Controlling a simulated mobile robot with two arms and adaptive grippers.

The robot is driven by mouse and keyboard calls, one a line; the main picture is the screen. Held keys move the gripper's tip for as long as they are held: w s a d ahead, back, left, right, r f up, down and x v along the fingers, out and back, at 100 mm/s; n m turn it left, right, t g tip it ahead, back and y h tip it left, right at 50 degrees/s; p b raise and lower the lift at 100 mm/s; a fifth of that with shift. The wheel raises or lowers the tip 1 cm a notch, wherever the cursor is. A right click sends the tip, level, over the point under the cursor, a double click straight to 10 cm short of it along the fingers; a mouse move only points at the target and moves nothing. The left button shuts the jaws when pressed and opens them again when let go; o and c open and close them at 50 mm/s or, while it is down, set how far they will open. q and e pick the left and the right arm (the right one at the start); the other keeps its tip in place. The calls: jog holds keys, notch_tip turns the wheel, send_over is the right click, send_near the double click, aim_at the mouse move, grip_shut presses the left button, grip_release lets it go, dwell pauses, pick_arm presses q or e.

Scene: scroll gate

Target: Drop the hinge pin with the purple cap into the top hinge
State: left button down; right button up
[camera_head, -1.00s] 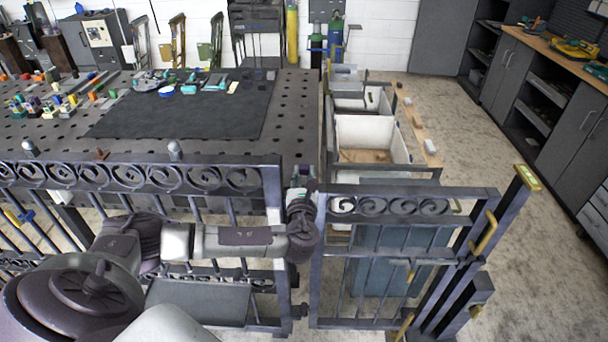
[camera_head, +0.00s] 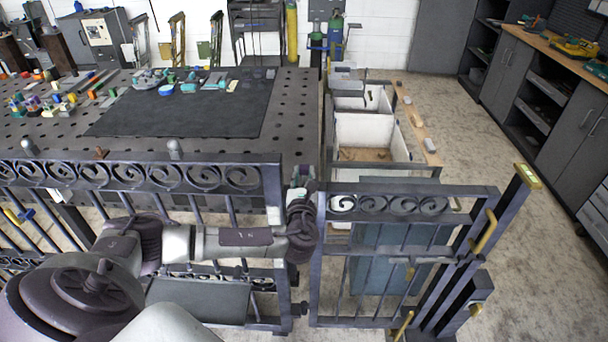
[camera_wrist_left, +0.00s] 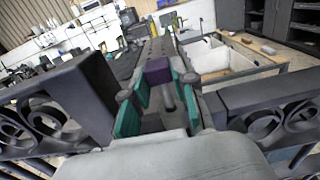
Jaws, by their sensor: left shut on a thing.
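My left gripper (camera_head: 303,182) stands over the gap between the fixed scroll fence (camera_head: 272,190) and the gate leaf (camera_head: 400,192). In the left wrist view, its teal finger pads (camera_wrist_left: 157,100) are shut on the hinge pin, whose purple cap (camera_wrist_left: 158,71) shows between them. A grey shaft (camera_wrist_left: 168,97) shows below the cap. The top hinge is hidden behind my gripper and wrist, so I cannot tell whether the pin's tip is in it. My right gripper is not in view.
A perforated worktable (camera_head: 300,110) with a dark mat (camera_head: 190,112) lies behind the fence. White bins (camera_head: 370,135) stand behind the gate leaf. A post (camera_head: 505,215) with a yellow top stands at right. Open floor lies to the right.

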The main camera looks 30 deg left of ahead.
aim_at(304, 182)
pick_arm(q)
jog(key=shift+f+b, duration=1.05)
jog(key=shift+f, duration=0.65)
dwell(0.5)
jog(key=c, duration=0.8)
grip_release()
jog(key=shift+c, duration=0.2)
jog(key=v, duration=1.2)
